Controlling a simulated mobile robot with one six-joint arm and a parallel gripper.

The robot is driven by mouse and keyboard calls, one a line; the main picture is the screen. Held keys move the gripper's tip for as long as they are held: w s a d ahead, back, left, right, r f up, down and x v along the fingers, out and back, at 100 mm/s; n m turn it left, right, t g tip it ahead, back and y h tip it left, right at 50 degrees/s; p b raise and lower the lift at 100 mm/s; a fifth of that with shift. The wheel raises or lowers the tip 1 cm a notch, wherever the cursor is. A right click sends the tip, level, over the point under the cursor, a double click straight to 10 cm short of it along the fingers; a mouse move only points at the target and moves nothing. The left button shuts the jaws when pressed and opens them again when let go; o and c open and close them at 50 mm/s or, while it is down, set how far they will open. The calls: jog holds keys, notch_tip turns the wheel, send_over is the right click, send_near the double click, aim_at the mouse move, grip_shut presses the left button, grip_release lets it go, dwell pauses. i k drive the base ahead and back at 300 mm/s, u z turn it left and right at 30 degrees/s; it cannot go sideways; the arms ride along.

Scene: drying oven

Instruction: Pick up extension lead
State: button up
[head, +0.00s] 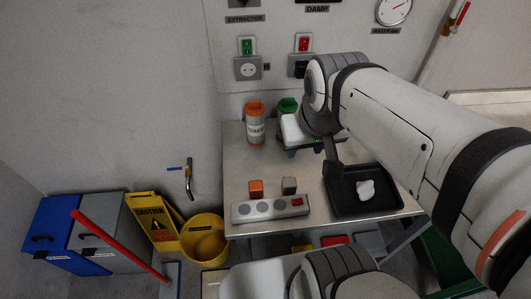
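The extension lead (270,208) is a light grey power strip with several round sockets and a red switch at its right end. It lies along the front edge of the metal table (238,172). My gripper (334,170) is over the table, behind and to the right of the strip and apart from it. My arm hides part of the gripper, and its fingers do not show clearly enough to tell their opening.
An orange block (256,188) and a grey block (289,186) stand just behind the strip. A black tray (343,207) with a white lump (366,189) is to its right. An orange-lidded canister (255,125) and a green-lidded one (287,106) stand at the back. A yellow bucket (204,240) is left of the table.

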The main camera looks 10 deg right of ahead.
aim_at(274, 207)
jog(key=u, duration=0.15)
jog(key=k, duration=0.5)
jog(key=z, duration=1.5)
jog(key=k, duration=1.1)
jog(key=u, duration=0.6)
jog(key=i, duration=1)
jog(key=u, duration=0.05)
